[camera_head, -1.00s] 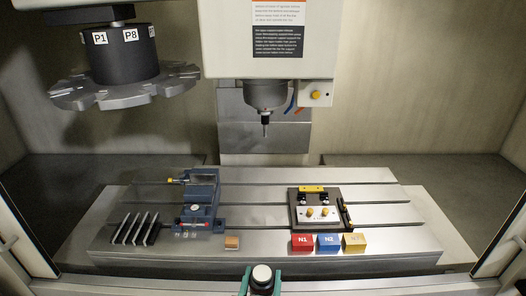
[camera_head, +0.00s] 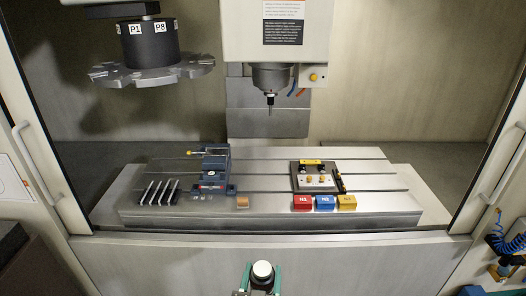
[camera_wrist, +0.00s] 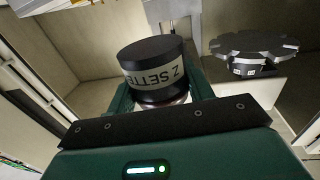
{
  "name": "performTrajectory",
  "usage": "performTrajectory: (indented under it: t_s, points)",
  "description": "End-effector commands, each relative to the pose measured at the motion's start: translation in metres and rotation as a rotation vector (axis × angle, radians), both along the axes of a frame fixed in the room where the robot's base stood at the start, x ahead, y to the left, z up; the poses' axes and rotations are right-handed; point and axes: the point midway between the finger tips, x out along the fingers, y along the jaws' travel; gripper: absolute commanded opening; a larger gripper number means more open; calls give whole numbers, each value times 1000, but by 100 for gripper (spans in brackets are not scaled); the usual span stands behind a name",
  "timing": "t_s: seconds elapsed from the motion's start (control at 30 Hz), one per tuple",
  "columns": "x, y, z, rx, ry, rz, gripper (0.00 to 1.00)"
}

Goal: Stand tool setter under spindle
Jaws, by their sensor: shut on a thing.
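The tool setter (camera_wrist: 157,70) is a dark cylinder with a light band lettered "Z SETTE…", filling the middle of the wrist view. In the head view its pale round top (camera_head: 262,270) shows at the bottom centre. My gripper (camera_head: 261,284) has green fingers and is shut on the tool setter, holding it in front of the machine, outside the opening. The spindle (camera_head: 270,80) hangs above the back of the machine table (camera_head: 270,216), with a slim tool (camera_head: 270,100) pointing down. Bare slotted table lies below it.
A blue vise (camera_head: 214,168) and dark slanted bars (camera_head: 158,191) stand on the table's left. A fixture plate (camera_head: 318,175) and red (camera_head: 303,202), blue (camera_head: 325,203) and yellow (camera_head: 347,202) blocks are on the right. A copper-coloured block (camera_head: 242,202) lies near the front. The tool carousel (camera_head: 152,72) hangs upper left.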

Motion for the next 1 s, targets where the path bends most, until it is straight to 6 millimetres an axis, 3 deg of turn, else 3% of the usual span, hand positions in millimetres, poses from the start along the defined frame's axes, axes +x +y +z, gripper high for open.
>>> performTrajectory:
  t_s: [0.47, 0.77, 1.0]
  points:
    - [33, -12, -26, 1, -1, 39, 6]
    - [66, -39, -72, -3, -1, 90, 6]
    - [84, -74, -116, -3, 2, 123, 6]
